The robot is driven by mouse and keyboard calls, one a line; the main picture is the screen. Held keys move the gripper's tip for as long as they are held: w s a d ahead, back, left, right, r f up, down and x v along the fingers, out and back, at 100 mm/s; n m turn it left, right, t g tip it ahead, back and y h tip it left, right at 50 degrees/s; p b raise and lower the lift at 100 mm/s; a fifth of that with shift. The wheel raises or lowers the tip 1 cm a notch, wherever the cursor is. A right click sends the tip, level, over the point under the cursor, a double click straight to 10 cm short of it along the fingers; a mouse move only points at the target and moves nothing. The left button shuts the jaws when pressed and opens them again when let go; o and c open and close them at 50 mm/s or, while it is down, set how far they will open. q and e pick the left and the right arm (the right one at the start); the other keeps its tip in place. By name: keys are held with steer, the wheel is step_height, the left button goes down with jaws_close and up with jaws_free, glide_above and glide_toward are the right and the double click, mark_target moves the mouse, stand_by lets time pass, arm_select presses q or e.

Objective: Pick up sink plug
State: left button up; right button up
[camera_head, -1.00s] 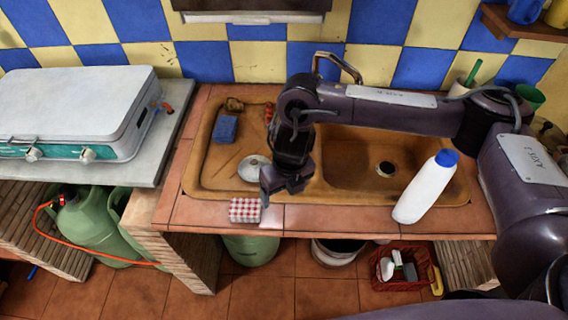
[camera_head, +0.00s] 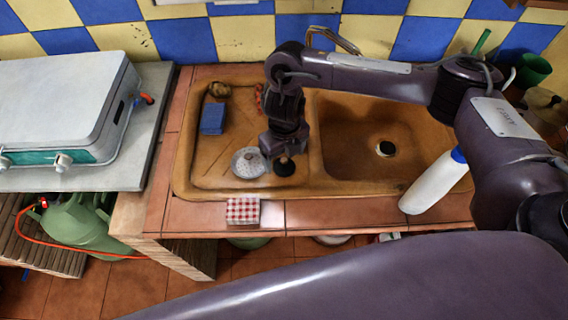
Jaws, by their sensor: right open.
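A small dark round sink plug (camera_head: 285,168) with a brownish knob lies on the drainboard side of the brown sink (camera_head: 330,185), by the divider to the basin. My right gripper (camera_head: 284,152) points down right over the plug, with its jaws open. The fingertips hide part of the plug's top, and I cannot tell whether they touch it. A drain hole (camera_head: 385,148) shows in the basin at right. My left gripper is not in view.
A metal strainer (camera_head: 249,162) lies just left of the plug. A blue sponge (camera_head: 212,118) is at the back left, a checkered cloth (camera_head: 243,210) on the front tiles, and a white bottle (camera_head: 434,184) at right. A faucet (camera_head: 333,38) stands behind.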

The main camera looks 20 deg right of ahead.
mark_target(284, 166)
step_height(284, 166, down, 2)
steer(key=shift+f, duration=0.25)
steer(key=c, duration=0.6)
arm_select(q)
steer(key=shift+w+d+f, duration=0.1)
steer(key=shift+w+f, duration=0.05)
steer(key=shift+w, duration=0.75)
arm_select(e)
steer(key=c, duration=0.5)
steer(key=shift+w, duration=0.1)
